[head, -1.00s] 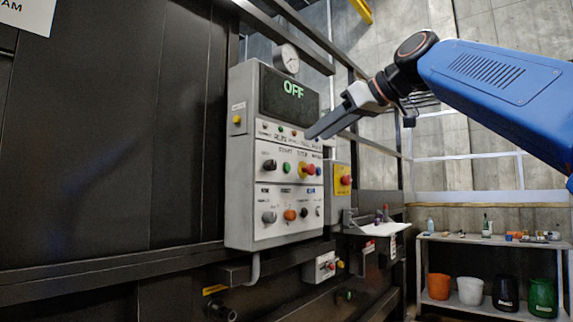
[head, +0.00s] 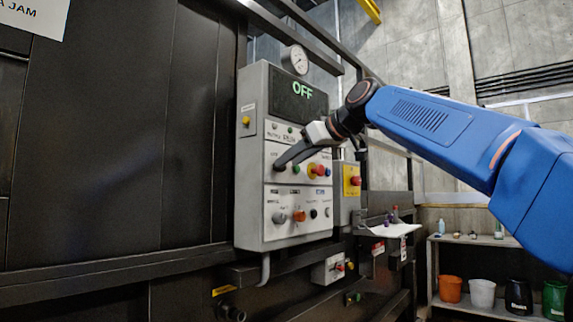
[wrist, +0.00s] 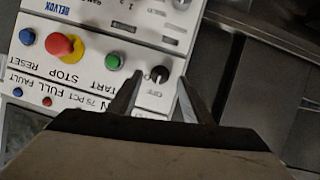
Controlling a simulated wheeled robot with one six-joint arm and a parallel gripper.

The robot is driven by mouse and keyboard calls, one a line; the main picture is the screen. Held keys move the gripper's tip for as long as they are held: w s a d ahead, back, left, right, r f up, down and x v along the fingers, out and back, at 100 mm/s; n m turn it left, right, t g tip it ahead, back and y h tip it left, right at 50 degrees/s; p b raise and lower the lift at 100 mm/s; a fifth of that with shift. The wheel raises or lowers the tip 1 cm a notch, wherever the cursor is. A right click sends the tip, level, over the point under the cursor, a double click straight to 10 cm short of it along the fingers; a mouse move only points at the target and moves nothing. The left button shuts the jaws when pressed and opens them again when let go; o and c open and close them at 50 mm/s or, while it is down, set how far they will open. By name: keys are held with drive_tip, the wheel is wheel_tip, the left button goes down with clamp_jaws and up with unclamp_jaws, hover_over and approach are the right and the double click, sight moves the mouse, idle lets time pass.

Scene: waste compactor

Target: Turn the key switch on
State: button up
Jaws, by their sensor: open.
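The control box (head: 250,215) is grey with several rows of buttons, and its display (head: 301,94) reads OFF in green. The key switch (wrist: 159,74) is a small dark knob beside the green start button (wrist: 114,62) in the wrist view, with an OFF label near it. My gripper (wrist: 158,80) is open and empty, with one finger on each side of the switch in the picture. I cannot tell whether the fingers touch it. In the head view my gripper (head: 278,165) covers the switch.
A yellow and red stop button (wrist: 64,47) and a blue reset button (wrist: 27,36) sit further along the same row. A small shelf (head: 395,230) juts out right of the box.

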drive_tip(key=shift+x, duration=1.4)
drive_tip(key=c, duration=1.1)
drive_tip(key=shift+o, duration=0.2)
drive_tip(key=m+g+y, duration=0.1)
drive_tip(key=m, duration=0.1)
drive_tip(key=m+g+y, duration=0.1)
drive_tip(key=m, duration=0.2)
drive_tip(key=m+g+y, duration=0.1)
drive_tip(key=m, duration=0.2)
drive_tip(key=shift+w+d+f+g+y, duration=0.1)
drive_tip(key=shift+w+d+g+y, duration=0.2)
drive_tip(key=shift+g+y, duration=0.1)
